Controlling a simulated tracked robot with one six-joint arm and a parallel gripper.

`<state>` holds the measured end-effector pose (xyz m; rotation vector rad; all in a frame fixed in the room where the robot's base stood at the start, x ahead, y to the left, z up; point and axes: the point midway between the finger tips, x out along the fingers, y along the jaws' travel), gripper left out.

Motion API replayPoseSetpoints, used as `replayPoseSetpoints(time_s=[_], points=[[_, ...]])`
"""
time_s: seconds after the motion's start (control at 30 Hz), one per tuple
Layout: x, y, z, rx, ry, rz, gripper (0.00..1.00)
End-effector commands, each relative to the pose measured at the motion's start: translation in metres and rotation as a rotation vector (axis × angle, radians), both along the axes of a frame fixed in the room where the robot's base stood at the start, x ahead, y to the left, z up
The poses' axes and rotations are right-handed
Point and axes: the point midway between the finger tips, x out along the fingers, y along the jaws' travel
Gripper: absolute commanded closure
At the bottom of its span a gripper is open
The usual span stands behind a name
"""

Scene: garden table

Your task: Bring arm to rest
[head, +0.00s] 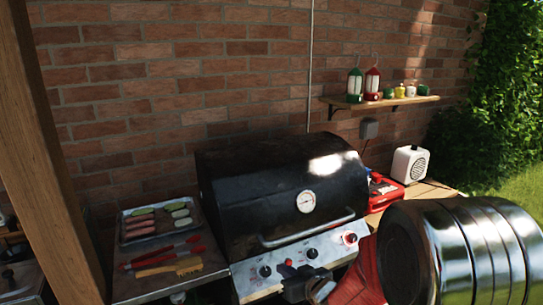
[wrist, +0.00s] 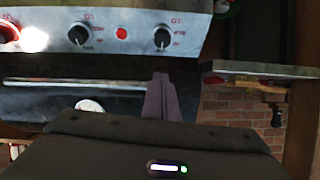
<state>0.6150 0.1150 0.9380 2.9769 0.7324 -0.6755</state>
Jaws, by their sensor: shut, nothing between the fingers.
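My gripper (wrist: 159,78) is shut and empty; its two dark fingers lie together in the wrist view. In the head view my arm comes in from the lower right, and the dark gripper (head: 296,284) is low in front of the grill's control panel. The black grill (head: 255,190) has its lid closed, with a round thermometer and a long metal handle. The wrist view looks upside down at the grill's control panel (wrist: 100,12), with its knobs at the top. Whether the gripper touches the grill cannot be told.
A tray (head: 128,243) of food lies on the left side shelf, with red tongs (head: 165,252) and a brush (head: 170,268) in front. A red case (head: 382,192) and white radio (head: 410,164) stand right. Lanterns and jars sit on a wall shelf (head: 380,102). A wooden post (head: 50,150) stands left.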

Motion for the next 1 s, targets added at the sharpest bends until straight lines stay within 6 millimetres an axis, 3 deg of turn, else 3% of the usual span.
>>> replayPoseSetpoints(time_s=[0.47,0.73,1.0], points=[[-0.051,0.046,-0.012,0.340,0.345,0.040,1.00],[-0.097,0.066,-0.003,0.430,0.559,0.083,1.00],[-0.149,0.072,0.010,0.431,0.771,0.095,1.00]])
